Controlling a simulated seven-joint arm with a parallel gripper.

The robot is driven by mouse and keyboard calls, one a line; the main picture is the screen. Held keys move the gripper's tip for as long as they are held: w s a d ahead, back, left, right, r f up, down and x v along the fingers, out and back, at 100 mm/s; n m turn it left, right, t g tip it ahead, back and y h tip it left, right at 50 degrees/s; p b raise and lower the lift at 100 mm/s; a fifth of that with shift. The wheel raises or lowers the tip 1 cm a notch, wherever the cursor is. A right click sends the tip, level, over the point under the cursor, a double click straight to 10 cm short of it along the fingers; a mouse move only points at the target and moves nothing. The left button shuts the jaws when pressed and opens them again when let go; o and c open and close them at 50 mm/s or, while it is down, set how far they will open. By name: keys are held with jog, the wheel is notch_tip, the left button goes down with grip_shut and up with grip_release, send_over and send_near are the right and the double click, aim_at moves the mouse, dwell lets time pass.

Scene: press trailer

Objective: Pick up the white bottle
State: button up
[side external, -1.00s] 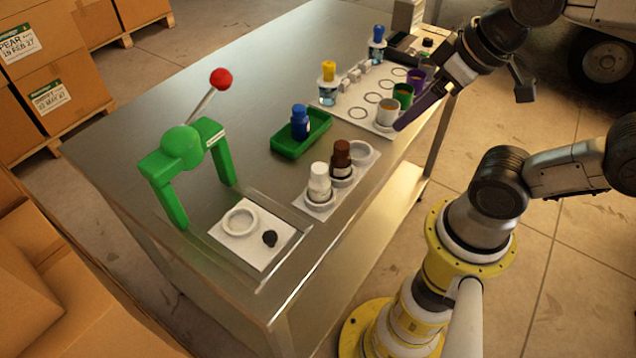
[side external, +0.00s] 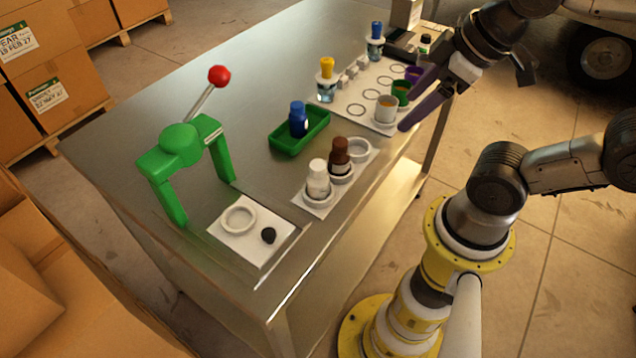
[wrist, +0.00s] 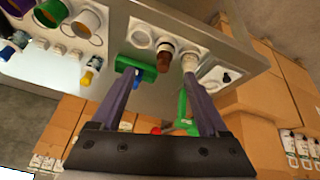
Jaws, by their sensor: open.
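The white bottle (side external: 318,180) stands upright in a ring on a white mat (side external: 312,205) near the table's front edge, next to a brown bottle (side external: 339,152). In the wrist view the white bottle (wrist: 189,62) is near the top, just beyond the right finger. My gripper (side external: 412,103) is open and empty, with purple fingers, at the right end of the table, well to the right of the white bottle. In the wrist view the gripper's fingers (wrist: 168,85) are spread wide with nothing between them held.
A blue bottle (side external: 297,119) stands in a green tray (side external: 283,145). A green press (side external: 183,148) with a red-knobbed lever is at the left. A white mat with cups (side external: 387,108), white blocks and yellow- and blue-capped bottles is near my gripper.

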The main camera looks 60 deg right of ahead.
jog(key=w+a+r+n+g+y, duration=0.2)
jog(key=w+a+n, duration=0.2)
jog(key=n, duration=0.6)
jog(key=n+g+y, duration=0.2)
jog(key=n+g, duration=0.1)
jog(key=n, duration=0.2)
send_over(314, 179)
jog(key=d, duration=0.3)
notch_tip(314, 179, down, 12)
jog(key=shift+a+r, duration=0.15)
jog(key=shift+a+x, duration=0.2)
jog(key=shift+x, duration=2.85)
jog(key=shift+s+r, duration=0.1)
grip_shut()
